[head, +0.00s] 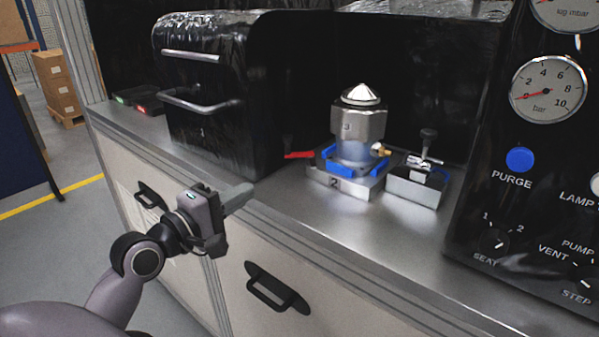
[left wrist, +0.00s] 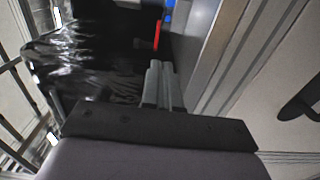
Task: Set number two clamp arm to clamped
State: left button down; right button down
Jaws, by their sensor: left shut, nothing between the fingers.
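A fixture block (head: 347,183) marked 2 stands on the steel bench. A metal housing (head: 358,125) marked 3, with a pointed top, sits upright in its blue jaws. A red lever (head: 299,155) sticks out to the left of the fixture, lying low and about level; it also shows in the left wrist view (left wrist: 157,36). I cannot tell for certain that it is the clamp arm. My left gripper (head: 240,198) is shut and empty at the bench's front edge, left of the fixture and apart from the lever. In the left wrist view its fingers (left wrist: 160,72) are together.
A black cabinet (head: 205,90) with bar handles stands left of the fixture. A small block (head: 412,186) with a black-knobbed toggle stands to its right. A gauge panel (head: 520,130) closes off the right. The bench front (head: 330,225) is clear.

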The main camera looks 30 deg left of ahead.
pick_arm(q)
jog(key=shift+w, duration=0.1)
jog(key=p, duration=0.2)
send_near(310, 165)
jog(key=w+a, duration=0.1)
jog(key=w, duration=0.1)
jog(key=w+a, duration=0.1)
jog(key=shift+a+r, duration=0.25)
jog(key=shift+a, duration=0.1)
jog(key=shift+w+d+p, duration=0.3)
jog(key=shift+w+d, duration=0.8)
jog(key=shift+d, duration=0.15)
jog(key=shift+w+d+f, duration=0.1)
jog(key=shift+w+d, duration=0.15)
jog(key=shift+d, duration=0.05)
pick_arm(e)
notch_tip(310, 165, up, 3)
jog(key=shift+f, duration=0.2)
jog(key=shift+f, duration=0.1)
